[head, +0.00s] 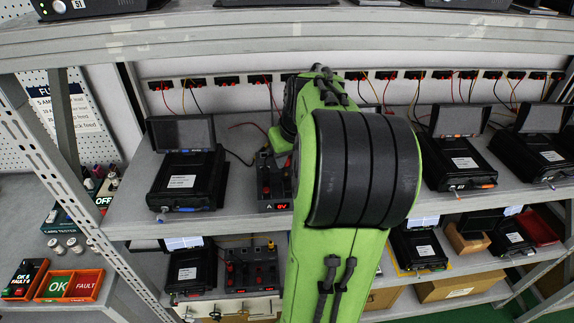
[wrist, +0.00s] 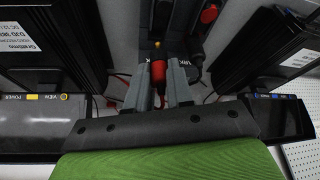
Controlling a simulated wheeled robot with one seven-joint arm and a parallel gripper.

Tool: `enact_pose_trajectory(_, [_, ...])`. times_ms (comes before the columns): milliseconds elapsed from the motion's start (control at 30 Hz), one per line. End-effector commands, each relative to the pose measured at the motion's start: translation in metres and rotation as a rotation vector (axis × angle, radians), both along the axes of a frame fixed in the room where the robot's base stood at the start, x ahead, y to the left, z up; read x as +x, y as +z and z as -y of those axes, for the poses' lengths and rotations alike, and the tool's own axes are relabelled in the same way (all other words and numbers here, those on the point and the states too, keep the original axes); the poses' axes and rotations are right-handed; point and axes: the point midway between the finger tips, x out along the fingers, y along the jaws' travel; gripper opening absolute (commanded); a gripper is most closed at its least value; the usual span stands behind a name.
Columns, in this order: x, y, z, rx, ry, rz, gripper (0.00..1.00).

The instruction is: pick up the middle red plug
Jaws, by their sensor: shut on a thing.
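In the wrist view, a red plug (wrist: 159,72) stands between the two grey fingers of my gripper (wrist: 160,82), which is shut on it. A small yellowish tip shows at the plug's far end; I cannot tell whether it is clear of a socket. A dark panel lies beyond it, with another red plug or knob (wrist: 209,14) at upper right. In the head view, the black socket panel (head: 277,207) with red plugs and a red "A 0V" display stands on the middle shelf. My green arm covers its right part and hides my fingertips and the held plug.
Black devices with raised screens flank the panel, one at left (head: 187,181) and one at right (head: 459,162). A second socket panel (head: 252,268) sits on the lower shelf. Red and black wires hang along the back wall. Sorting bins (head: 68,285) are at lower left.

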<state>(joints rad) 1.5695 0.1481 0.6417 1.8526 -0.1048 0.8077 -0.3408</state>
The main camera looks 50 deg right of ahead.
Motion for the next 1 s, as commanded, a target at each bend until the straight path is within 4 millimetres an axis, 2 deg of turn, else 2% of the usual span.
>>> enact_pose_trajectory(33, [0.0, 0.014, 0.0, -0.005, 0.0, 0.0, 0.02])
enact_pose_trajectory(167, [0.0, 0.038, 0.0, -0.004, 0.001, 0.001, 0.02])
enact_pose_trajectory(367, [-0.037, 0.034, -0.02, -0.004, -0.007, -0.005, 0.02])
enact_pose_trajectory(700, [-0.128, 0.033, -0.074, -0.003, -0.003, 0.001, 0.02])
enact_pose_trajectory(833, [-0.148, 0.033, -0.085, -0.002, -0.001, 0.0, 0.02])
enact_pose_trajectory(1000, [-0.157, 0.034, -0.09, 0.0, 0.0, 0.0, 0.02])
